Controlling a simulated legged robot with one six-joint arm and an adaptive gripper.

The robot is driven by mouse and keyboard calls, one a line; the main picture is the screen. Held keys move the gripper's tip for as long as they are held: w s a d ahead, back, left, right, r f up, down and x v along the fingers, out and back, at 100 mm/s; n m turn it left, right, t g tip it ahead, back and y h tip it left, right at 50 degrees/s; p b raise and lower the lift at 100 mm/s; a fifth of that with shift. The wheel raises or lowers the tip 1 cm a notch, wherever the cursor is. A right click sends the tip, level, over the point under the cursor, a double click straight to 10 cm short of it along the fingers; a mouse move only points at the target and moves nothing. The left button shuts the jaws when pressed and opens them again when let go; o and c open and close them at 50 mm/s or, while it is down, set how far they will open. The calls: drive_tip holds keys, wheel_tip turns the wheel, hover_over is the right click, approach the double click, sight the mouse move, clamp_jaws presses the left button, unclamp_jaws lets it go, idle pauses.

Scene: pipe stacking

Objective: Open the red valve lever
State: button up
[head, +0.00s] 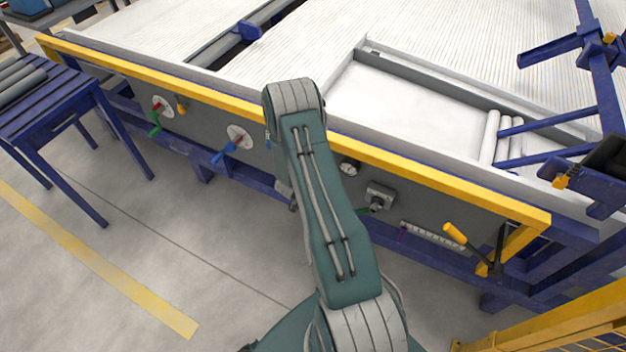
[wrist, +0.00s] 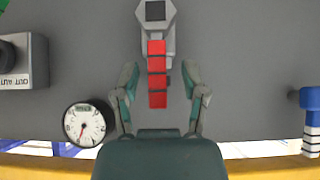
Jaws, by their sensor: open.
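The red valve lever (wrist: 157,85) shows in the wrist view as a red segmented bar. It runs down the picture from a grey hexagonal valve body (wrist: 170,35) on the grey panel. My gripper (wrist: 159,80) is open, with one finger on each side of the lever. I see gaps between the fingers and the lever, and no clear contact. How far the fingers stand from the panel is hard to tell. In the head view my arm covers the panel's middle, so the lever and my gripper are hidden there.
A round gauge (wrist: 85,123) sits close to the left finger, with a switch box (wrist: 22,65) beyond. A blue-and-white handle (wrist: 309,115) is at right. The yellow rail (head: 440,178) runs along the panel's top, and a yellow-ended lever (head: 456,234) stands out at right.

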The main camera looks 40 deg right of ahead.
drive_tip(key=v, duration=1.1)
drive_tip(key=shift+a+r, duration=0.2)
drive_tip(key=shift+a, duration=0.05)
drive_tip(key=w+a+r+n+t+y, duration=0.25)
drive_tip(key=a+r, duration=0.25)
drive_tip(key=r, duration=0.4)
drive_tip(key=w+a+r+n+t+y, duration=0.2)
drive_tip(key=w+a+r+y, duration=0.15)
drive_tip(key=a+r, duration=0.35)
drive_tip(key=s+a+r+n+y, duration=0.1)
drive_tip(key=s+a+r+n, duration=0.2)
drive_tip(key=r, duration=0.4)
drive_tip(key=s+a+r+n+y, duration=0.1)
drive_tip(key=s+a+r+y, duration=0.1)
drive_tip(key=a+r, duration=0.35)
drive_tip(key=s+r+n+g, duration=0.1)
drive_tip(key=s+r, duration=0.4)
drive_tip(key=s, duration=0.5)
drive_tip(key=s+a+r+n+g, duration=0.1)
drive_tip(key=s+r+n, duration=0.3)
drive_tip(key=s, duration=0.6)
drive_tip(key=shift+s+a+r+h, duration=0.3)
drive_tip(key=shift+s+a+r, duration=0.05)
drive_tip(key=shift+s+r, duration=0.1)
